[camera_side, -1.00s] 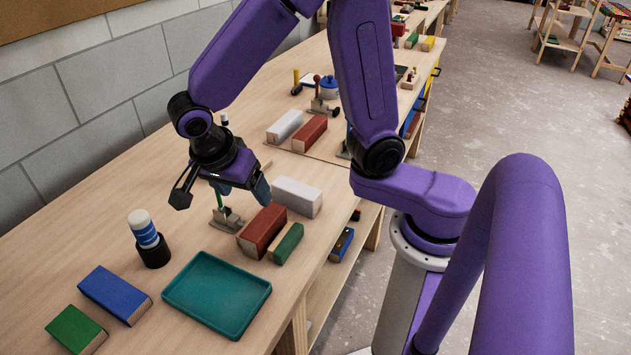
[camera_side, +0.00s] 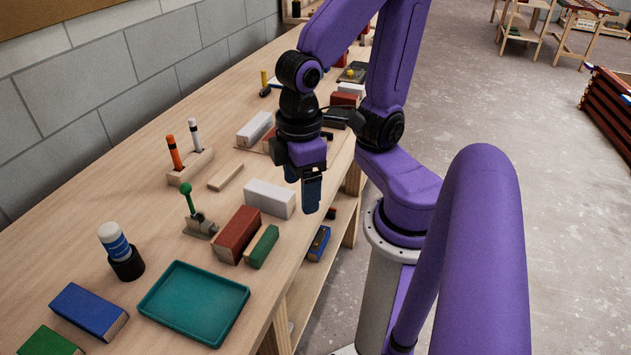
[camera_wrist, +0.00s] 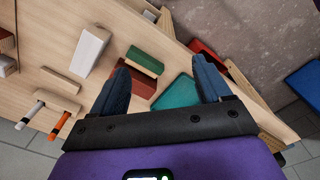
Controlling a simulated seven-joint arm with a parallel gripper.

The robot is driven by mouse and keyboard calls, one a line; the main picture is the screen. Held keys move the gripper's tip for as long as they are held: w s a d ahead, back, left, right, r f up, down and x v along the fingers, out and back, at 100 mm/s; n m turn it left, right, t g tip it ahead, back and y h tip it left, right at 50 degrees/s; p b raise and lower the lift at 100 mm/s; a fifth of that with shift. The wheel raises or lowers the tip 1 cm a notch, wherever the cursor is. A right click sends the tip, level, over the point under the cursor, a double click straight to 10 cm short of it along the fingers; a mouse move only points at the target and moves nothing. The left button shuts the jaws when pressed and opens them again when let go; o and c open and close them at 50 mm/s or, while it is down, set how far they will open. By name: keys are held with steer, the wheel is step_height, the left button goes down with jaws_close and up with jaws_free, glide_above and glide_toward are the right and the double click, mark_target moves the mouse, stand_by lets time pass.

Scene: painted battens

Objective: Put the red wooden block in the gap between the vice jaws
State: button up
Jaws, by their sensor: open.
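The red wooden block (camera_side: 237,234) lies on the bench between a white block (camera_side: 270,198) and a green block (camera_side: 263,246), close beside the green one. In the wrist view the red block (camera_wrist: 143,86) is partly hidden by my left-hand finger. My gripper (camera_side: 303,185) is open and empty, above the bench's front edge, to the right of the white block. It also shows in the wrist view (camera_wrist: 160,63), with the green block (camera_wrist: 145,60) between the fingers in the picture. I cannot clearly make out the vice jaws; a small grey metal fixture with a green-knobbed lever (camera_side: 199,224) stands left of the red block.
A teal tray (camera_side: 150,309), a blue block (camera_side: 88,311) and a glue bottle in a black holder (camera_side: 120,250) are at the near end. A marker rack (camera_side: 190,168) and a loose batten (camera_side: 226,177) lie behind. More blocks and tools stand farther along.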

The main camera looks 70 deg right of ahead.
steer(key=s+n, duration=0.2)
steer(key=n, duration=0.1)
steer(key=shift+s+d+r+n+y, duration=0.1)
steer(key=shift+s+d+n+y, duration=0.2)
steer(key=shift+d, duration=0.1)
steer(key=shift+w, duration=0.1)
stand_by(0.9)
